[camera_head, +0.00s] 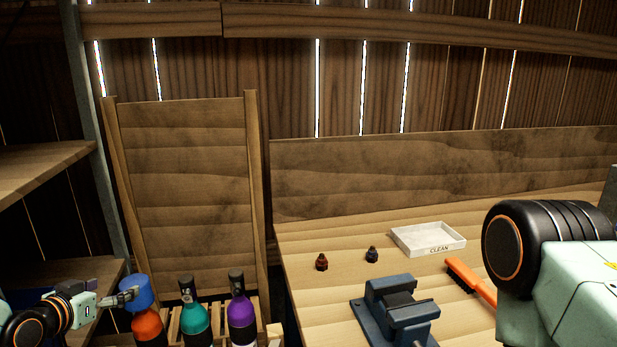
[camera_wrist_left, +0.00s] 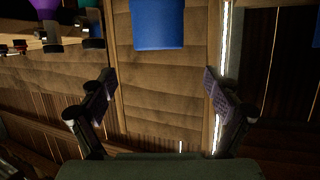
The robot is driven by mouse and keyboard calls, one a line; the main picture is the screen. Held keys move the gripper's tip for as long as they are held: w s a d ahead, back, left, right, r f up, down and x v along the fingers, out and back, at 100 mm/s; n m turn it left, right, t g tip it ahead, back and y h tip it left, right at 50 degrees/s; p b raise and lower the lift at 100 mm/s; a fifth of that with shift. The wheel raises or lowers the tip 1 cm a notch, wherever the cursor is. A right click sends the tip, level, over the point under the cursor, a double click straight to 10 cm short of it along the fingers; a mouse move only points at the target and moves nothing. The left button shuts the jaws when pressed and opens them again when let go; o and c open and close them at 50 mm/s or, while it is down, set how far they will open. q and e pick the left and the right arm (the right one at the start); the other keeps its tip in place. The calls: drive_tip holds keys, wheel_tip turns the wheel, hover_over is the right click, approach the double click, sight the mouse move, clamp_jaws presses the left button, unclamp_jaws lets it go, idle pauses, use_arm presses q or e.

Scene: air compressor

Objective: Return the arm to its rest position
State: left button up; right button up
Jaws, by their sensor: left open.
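My left gripper (camera_head: 122,298) is at the lower left of the head view, beside a blue cup-shaped piece (camera_head: 136,291). In the left wrist view the gripper (camera_wrist_left: 158,84) has its two fingers wide apart with nothing between them. The blue piece (camera_wrist_left: 157,24) shows there beyond the fingertips, apart from them. In the head view the blue piece appears at the top of an orange bottle (camera_head: 148,326); whether it rests on it I cannot tell. A mint-green and black part of my own arm fills the right edge; no right gripper shows.
A teal bottle (camera_head: 195,318) and a purple bottle (camera_head: 241,312) stand by the orange one in a wooden rack. The workbench (camera_head: 310,300) holds a blue vise (camera_head: 395,312), a white tray (camera_head: 428,239), an orange brush (camera_head: 470,280) and two small fittings (camera_head: 321,262). Shelves (camera_head: 45,168) flank the left.

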sight(125, 281)
use_arm(q)
drive_tip(key=x, duration=0.4)
drive_tip(key=shift+w+d+r, duration=0.1)
drive_tip(key=shift+w+r, duration=0.05)
drive_tip(key=shift+w, duration=0.15)
wheel_tip(125, 281, up, 7)
drive_tip(key=p, duration=0.5)
drive_tip(key=shift+f, duration=0.2)
drive_tip(key=shift+r+p, duration=0.95)
drive_tip(key=shift+s, duration=0.1)
drive_tip(key=shift+f, duration=0.1)
